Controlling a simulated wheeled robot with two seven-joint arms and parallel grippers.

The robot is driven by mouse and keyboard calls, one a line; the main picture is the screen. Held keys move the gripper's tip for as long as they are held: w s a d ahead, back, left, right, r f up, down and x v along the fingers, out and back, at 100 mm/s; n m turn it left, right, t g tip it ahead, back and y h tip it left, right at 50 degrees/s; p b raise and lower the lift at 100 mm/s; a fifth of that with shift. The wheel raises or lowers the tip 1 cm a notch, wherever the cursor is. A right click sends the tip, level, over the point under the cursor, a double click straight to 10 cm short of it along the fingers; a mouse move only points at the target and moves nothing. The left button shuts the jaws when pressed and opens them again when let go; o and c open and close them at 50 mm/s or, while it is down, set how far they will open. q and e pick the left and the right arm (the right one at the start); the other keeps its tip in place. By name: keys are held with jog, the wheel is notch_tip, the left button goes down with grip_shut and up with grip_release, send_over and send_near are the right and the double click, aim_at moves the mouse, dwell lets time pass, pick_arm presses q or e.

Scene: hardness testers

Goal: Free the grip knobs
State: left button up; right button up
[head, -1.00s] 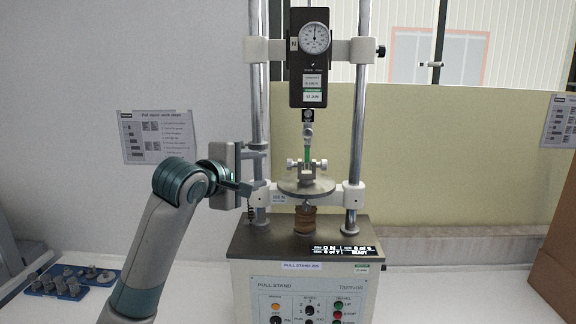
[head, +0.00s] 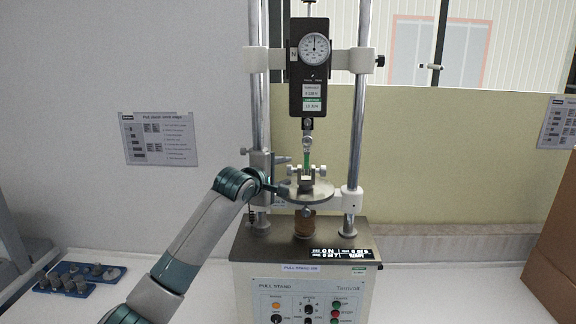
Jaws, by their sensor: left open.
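The pull stand (head: 301,247) stands on the bench in the middle. Its round plate (head: 307,195) carries a small clamp with a left grip knob (head: 292,171) and a right grip knob (head: 322,171). A green specimen (head: 307,157) stands upright between the clamp and the hook fitting under the force gauge (head: 309,85). My left gripper (head: 284,173) is open, just left of the plate, with its fingers pointing right towards the left knob. Whether it touches the knob cannot be told. My right gripper is out of view.
Two metal columns, the left (head: 257,110) and the right (head: 357,130), flank the gauge. A blue tray (head: 92,286) with several grey parts lies at the left. A brown box (head: 555,250) stands at the right edge. The bench right of the stand is clear.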

pick_arm(q)
jog(key=shift+p+x, duration=0.5)
jog(key=shift+x, duration=1)
jog(key=shift+f, duration=0.1)
jog(key=c, duration=1)
